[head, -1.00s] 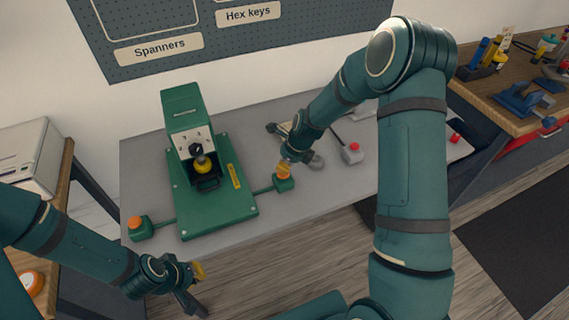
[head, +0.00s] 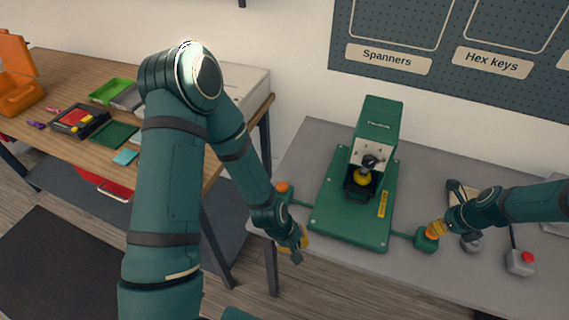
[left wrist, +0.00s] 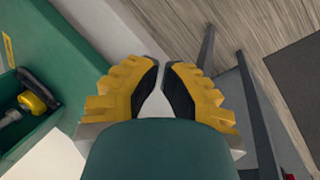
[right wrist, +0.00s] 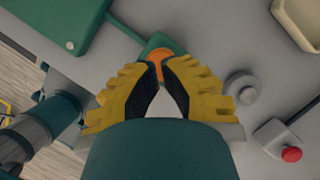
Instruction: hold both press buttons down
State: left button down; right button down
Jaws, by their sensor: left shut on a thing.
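The green press (head: 375,135) stands on its green base plate (head: 350,228) on the grey table. The left press button (head: 282,187) is an orange cap on a green box, joined to the plate by a bar. My left gripper (head: 300,243) is in front of and below it, apart from it. Its fingertips (left wrist: 161,64) are close together; what they grip cannot be made out. The right press button is an orange cap (right wrist: 158,60) on a green box (head: 426,241). My right gripper (head: 434,231) is shut, its tips at this cap; whether it is pressed down cannot be told.
A red button on a grey box (head: 521,262) and a grey round knob (head: 471,243) are right of the right button. A wooden bench (head: 60,135) with trays stands at left. A pegboard (head: 450,60) hangs behind. Floor is open before the table.

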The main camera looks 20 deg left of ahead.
aim_at(283, 185)
pick_arm(q)
jog(key=w+a+r+n, duration=0.1)
jog(key=w+n, duration=0.1)
jog(key=n, duration=0.1)
jog(key=w+a+r+n, duration=0.2)
jog(key=w+n, duration=0.1)
jog(key=w+a+r+n, duration=0.1)
jog(key=w+a+n, duration=0.1)
jog(key=w+n, duration=0.1)
jog(key=shift+w+r, duration=0.25)
jog(key=w+a+r+n, duration=0.6)
jog(key=w+r+n, duration=0.15)
jog(key=n, duration=0.35)
jog(key=shift+y, duration=0.3)
jog(key=shift+s+d+f, duration=0.1)
jog(key=shift+s+f, duration=0.05)
jog(key=shift+f, duration=1.2)
jog(key=shift+s+d+f, duration=0.1)
jog(key=shift+s+f, duration=0.05)
jog(key=shift+f, duration=1.15)
jog(key=shift+f, duration=0.3)
jog(key=shift+f, duration=0.35)
jog(key=shift+f, duration=0.3)
jog(key=shift+f, duration=0.35)
